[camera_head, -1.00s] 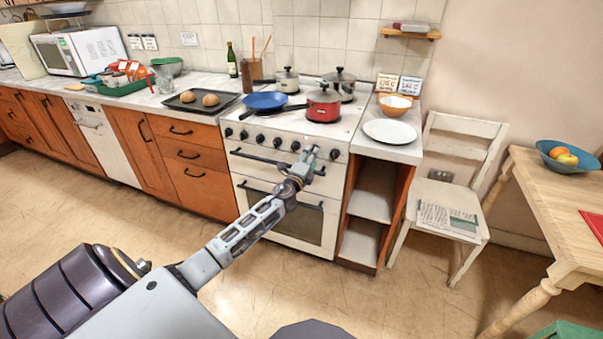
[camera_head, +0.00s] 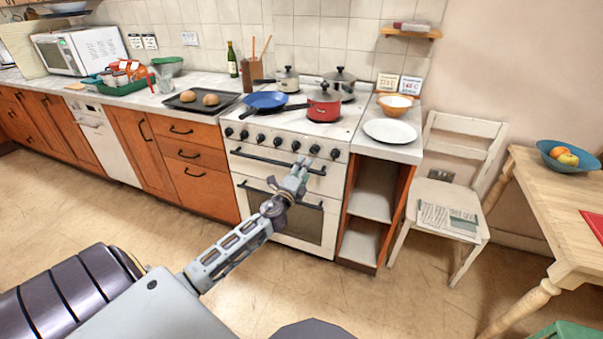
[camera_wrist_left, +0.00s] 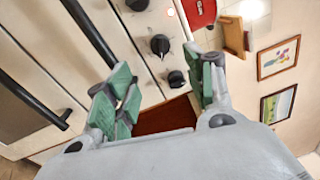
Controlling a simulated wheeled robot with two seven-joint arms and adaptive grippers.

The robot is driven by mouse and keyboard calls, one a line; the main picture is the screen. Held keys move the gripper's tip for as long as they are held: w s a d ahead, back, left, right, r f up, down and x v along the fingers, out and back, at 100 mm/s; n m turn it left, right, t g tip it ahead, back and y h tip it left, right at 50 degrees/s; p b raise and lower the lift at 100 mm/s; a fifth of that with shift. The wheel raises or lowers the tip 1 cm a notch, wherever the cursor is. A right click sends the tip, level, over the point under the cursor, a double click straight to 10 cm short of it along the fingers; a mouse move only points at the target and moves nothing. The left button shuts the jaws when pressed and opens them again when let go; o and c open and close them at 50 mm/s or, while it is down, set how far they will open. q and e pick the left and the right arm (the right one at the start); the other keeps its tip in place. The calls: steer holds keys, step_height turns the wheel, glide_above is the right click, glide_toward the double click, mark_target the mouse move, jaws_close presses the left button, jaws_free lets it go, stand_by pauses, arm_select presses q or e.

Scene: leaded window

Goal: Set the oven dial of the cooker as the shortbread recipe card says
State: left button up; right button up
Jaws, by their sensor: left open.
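The white cooker (camera_head: 270,166) stands against the wall with a row of several black dials (camera_head: 295,146) along its front panel. In the left wrist view black dials (camera_wrist_left: 160,44) show beyond and between my fingers. Which one is the oven dial I cannot tell. My left gripper (camera_head: 300,166) is open and empty, in front of the cooker below the right-hand dials, apart from them. Its green-padded fingers show in the left wrist view (camera_wrist_left: 168,72). Two small cards (camera_head: 386,83) (camera_head: 411,86) stand at the back right of the worktop; their writing is too small to read surely. My right gripper is out of view.
A red pot (camera_head: 323,104), a blue pan (camera_head: 264,101) and other pots stand on the hob. A black oven handle (camera_head: 277,161) runs below the dials. A white plate (camera_head: 390,131) lies on the right counter, beside a chair (camera_head: 445,195). Floor in front is clear.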

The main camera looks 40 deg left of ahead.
arm_select(q)
steer(key=shift+s+d, duration=0.1)
steer(key=shift+s, duration=0.5)
stand_by(0.4)
